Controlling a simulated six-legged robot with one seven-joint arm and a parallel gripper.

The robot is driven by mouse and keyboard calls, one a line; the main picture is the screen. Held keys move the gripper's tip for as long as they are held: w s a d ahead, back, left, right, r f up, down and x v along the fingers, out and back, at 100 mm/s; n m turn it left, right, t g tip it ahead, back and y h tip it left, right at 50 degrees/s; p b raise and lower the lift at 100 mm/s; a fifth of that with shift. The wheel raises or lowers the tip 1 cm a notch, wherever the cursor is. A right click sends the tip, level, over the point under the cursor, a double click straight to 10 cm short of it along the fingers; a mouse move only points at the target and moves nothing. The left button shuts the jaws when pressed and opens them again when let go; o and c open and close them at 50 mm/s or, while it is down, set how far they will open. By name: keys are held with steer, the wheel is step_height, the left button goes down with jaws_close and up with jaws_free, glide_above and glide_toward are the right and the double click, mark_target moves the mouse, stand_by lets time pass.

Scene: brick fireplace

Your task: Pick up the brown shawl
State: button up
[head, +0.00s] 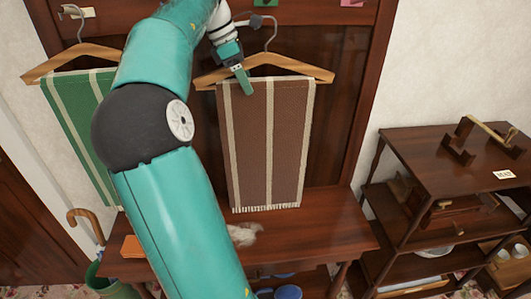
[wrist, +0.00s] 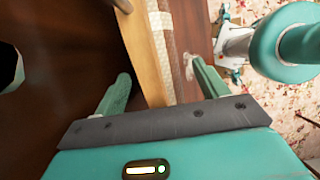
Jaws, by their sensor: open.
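The brown shawl (head: 252,150) has cream stripes and a fringed lower edge. It hangs over the bar of a wooden hanger (head: 310,69) in the head view. My gripper (head: 243,82) is at the shawl's top edge, left of the hanger's middle. In the wrist view my gripper (wrist: 158,70) is open, with the wooden hanger (wrist: 137,40) and a cream stripe of the shawl (wrist: 160,30) between its fingers. Whether either finger touches the cloth I cannot tell.
A green striped shawl (head: 75,115) hangs on another hanger at the left. Below is a wooden bench (head: 320,225) with a pale tuft (head: 243,234) on it. A dark shelf unit (head: 430,150) stands at right. An umbrella handle (head: 80,213) rises from a green bucket at lower left.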

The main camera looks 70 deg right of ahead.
steer(key=shift+f, duration=0.2)
stand_by(0.4)
jaws_close()
